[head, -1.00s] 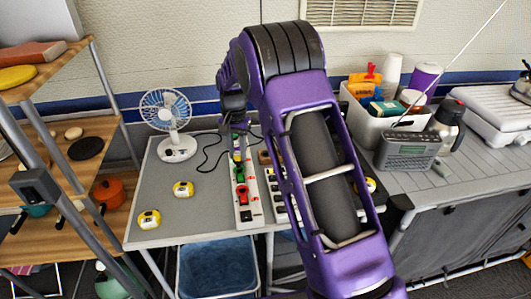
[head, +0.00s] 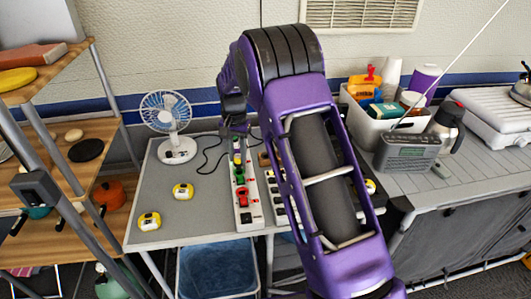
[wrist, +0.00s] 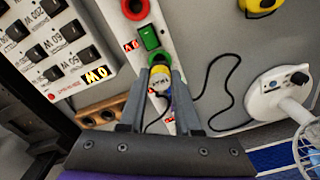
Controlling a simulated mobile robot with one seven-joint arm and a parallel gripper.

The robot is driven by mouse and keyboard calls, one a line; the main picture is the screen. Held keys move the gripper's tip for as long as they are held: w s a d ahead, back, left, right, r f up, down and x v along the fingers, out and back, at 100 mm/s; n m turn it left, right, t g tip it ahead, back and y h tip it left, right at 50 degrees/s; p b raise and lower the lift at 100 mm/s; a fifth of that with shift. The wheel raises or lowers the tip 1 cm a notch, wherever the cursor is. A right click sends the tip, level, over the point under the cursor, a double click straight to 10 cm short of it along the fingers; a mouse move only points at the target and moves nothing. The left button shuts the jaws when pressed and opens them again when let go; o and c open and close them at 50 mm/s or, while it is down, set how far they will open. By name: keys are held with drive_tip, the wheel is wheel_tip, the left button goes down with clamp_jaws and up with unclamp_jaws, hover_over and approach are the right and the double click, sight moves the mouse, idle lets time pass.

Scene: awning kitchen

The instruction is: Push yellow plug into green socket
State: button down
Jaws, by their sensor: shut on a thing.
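My gripper (wrist: 160,98) is shut on the yellow plug (wrist: 159,84), which has a dark tip and a white label. The plug lies over the white power strip (wrist: 165,20), its dark tip at the near rim of the green socket (wrist: 159,53). I cannot tell whether the tip has entered the socket. In the head view the green socket (head: 239,179) is on the strip (head: 247,217), just in front of the yellow plug (head: 237,158). My arm and wrist partly hide the gripper there.
A red socket (wrist: 135,8) and green switch (wrist: 150,38) share the strip. A second power board (wrist: 45,40) lies beside it. A fan (head: 171,125) with a black cable stands left. Yellow objects (head: 183,190) lie on the grey table (head: 205,215), whose left part is mostly clear.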

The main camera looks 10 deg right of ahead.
sight(238, 156)
drive_tip(key=shift+f+b, duration=0.7)
drive_tip(key=shift+f, duration=0.9)
idle(1.2)
drive_tip(key=shift+c, duration=1.4)
unclamp_jaws()
drive_tip(key=shift+r, duration=0.1)
drive_tip(key=shift+r+p, duration=2.45)
drive_tip(key=shift+r, duration=1)
